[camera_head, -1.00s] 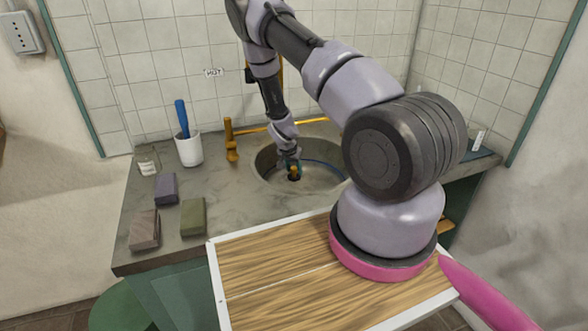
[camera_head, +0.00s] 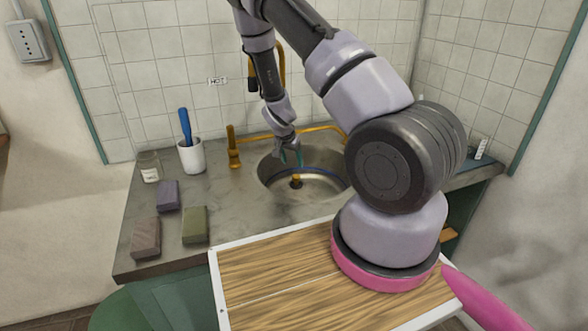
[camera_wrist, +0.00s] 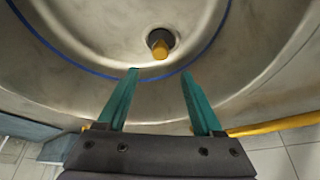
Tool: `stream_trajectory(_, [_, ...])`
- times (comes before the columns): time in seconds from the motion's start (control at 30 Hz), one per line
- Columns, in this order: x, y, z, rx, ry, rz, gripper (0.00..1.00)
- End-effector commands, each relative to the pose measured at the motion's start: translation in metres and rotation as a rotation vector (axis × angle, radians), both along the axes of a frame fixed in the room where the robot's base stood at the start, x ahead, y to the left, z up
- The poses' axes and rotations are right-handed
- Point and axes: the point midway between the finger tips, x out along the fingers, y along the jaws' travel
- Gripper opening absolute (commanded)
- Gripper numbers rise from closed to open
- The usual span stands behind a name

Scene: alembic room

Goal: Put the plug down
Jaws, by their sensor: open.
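The plug (camera_head: 296,181) is a small dark piece with a yellow-orange top. It sits at the bottom of the round metal sink basin (camera_head: 325,188), at the drain. In the wrist view the plug (camera_wrist: 160,44) stands in or over the drain hole, beyond my fingertips; how deep it sits I cannot tell. My gripper (camera_head: 291,157) is above the basin with its teal fingers apart. In the wrist view my gripper (camera_wrist: 160,73) is open and empty, with a clear gap to the plug.
A brass tap (camera_head: 233,148) and a white cup (camera_head: 191,156) with a blue-handled tool stand left of the basin. A glass jar (camera_head: 149,167) and several blocks, including a green one (camera_head: 195,225), lie on the counter (camera_head: 225,195). A yellow pipe (camera_head: 315,129) runs behind the basin.

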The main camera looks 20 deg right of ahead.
Motion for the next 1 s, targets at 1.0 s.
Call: stream_trajectory(1.0, [-0.074, 0.053, 0.299, 0.308, -0.117, 0.156, 0.68])
